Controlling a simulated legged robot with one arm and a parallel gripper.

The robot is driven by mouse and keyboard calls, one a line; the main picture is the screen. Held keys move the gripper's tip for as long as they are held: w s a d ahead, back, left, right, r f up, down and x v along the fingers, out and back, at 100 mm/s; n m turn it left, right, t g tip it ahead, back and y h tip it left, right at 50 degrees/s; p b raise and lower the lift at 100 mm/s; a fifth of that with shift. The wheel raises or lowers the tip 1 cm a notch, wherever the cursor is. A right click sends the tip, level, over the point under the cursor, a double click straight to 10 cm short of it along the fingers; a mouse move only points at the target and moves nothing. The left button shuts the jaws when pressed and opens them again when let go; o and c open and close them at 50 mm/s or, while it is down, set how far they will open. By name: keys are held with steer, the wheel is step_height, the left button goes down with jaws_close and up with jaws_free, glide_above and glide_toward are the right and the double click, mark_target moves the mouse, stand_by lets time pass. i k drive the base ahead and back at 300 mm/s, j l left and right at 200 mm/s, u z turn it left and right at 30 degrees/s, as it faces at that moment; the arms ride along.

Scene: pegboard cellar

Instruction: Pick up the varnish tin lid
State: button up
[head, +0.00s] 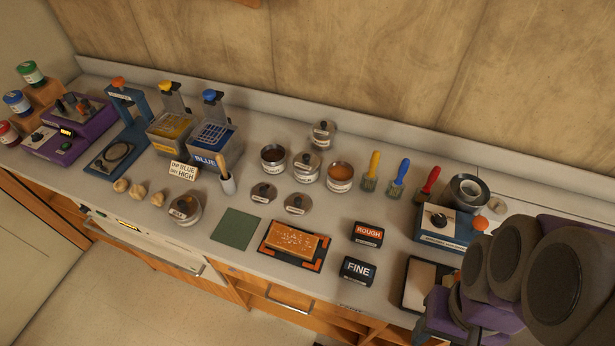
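Two loose round metal lids with dark knobs lie flat on the counter in front of the tins, a left lid (263,193) and a right lid (298,204). Their labels are too small to read, so I cannot tell which is the varnish lid. Behind them stand an open tin with dark contents (273,158), a lidded tin (307,167) and an open tin with orange-brown contents (340,178). Another lidded tin (323,134) stands farther back. My purple and grey arm fills the lower right, well away from the lids. My gripper's fingers do not show.
A green pad (236,229) and a board on a black-and-orange tray (266,244) lie in front of the lids.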

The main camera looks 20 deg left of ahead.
mark_target(297, 205)
steer(key=j+u, duration=0.5)
steer(key=u, duration=0.2)
steer(key=i+j, duration=0.1)
steer(key=j+u, duration=0.05)
steer(key=j, duration=0.05)
